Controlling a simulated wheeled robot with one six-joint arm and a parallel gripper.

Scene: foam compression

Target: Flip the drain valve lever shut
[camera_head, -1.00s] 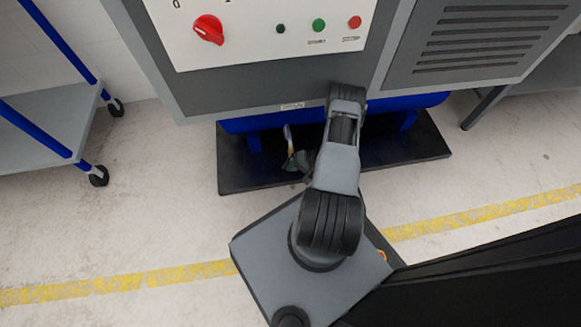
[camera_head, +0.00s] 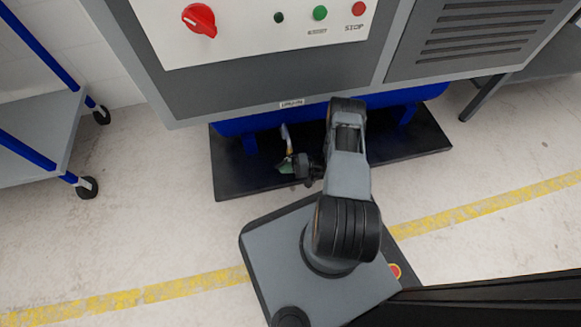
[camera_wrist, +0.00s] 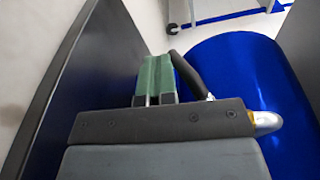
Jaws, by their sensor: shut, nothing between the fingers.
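The drain valve (camera_head: 290,149) is small, with a pale upright part and a yellowish part, below the blue tank. In the wrist view its silver and brass end (camera_wrist: 264,121) pokes out past my gripper's dark palm, which hides the rest. A black curved bar with a silver end, apparently the lever (camera_wrist: 188,72), runs close along the right side of my fingers. My gripper (camera_wrist: 157,62) has green fingers pressed together, with nothing between them. In the head view my gripper (camera_head: 285,165) is low beside the valve. I cannot tell whether it touches the lever.
The blue tank (camera_wrist: 232,60) is close on the right in the wrist view. A black base plate (camera_head: 235,180) lies beneath it. The grey machine panel (camera_head: 270,75) overhangs from above. A blue-framed cart (camera_head: 40,125) stands at left. The floor between is clear.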

